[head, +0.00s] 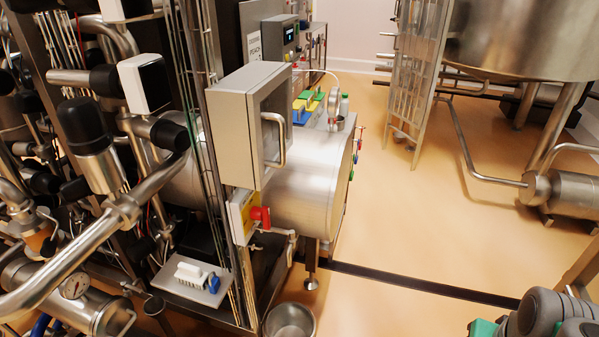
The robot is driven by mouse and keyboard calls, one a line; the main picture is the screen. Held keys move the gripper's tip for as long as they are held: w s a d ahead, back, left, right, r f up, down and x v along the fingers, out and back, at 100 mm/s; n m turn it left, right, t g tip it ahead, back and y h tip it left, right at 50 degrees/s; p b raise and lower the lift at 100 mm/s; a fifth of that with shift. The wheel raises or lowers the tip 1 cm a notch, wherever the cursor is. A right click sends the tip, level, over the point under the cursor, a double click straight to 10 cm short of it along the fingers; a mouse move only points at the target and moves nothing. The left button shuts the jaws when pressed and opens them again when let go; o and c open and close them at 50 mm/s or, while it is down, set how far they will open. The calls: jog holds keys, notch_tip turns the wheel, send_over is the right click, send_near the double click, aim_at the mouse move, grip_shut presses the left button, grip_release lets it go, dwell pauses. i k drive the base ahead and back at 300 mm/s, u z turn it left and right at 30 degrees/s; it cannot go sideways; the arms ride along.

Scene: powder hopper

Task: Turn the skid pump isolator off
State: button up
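The skid pump isolator (243,213) is a small box with a yellow face, low on the skid frame below a grey cabinet. Its red rotary handle (261,216) sticks out toward the right. The handle's exact angle is too small to read. Grey and teal links of my arm show at the bottom right corner, well apart from the isolator. My gripper is not visible in this view.
The grey cabinet (240,125) with a bar handle (275,140) juts out above the isolator. A steel bowl (290,321) stands on the floor below. Pipes crowd the left. Open floor (410,235) lies to the right, with a steel tank (520,40) at the back.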

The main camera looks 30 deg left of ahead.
aim_at(263, 215)
jog(key=i, duration=2.75)
jog(key=z, duration=5.95)
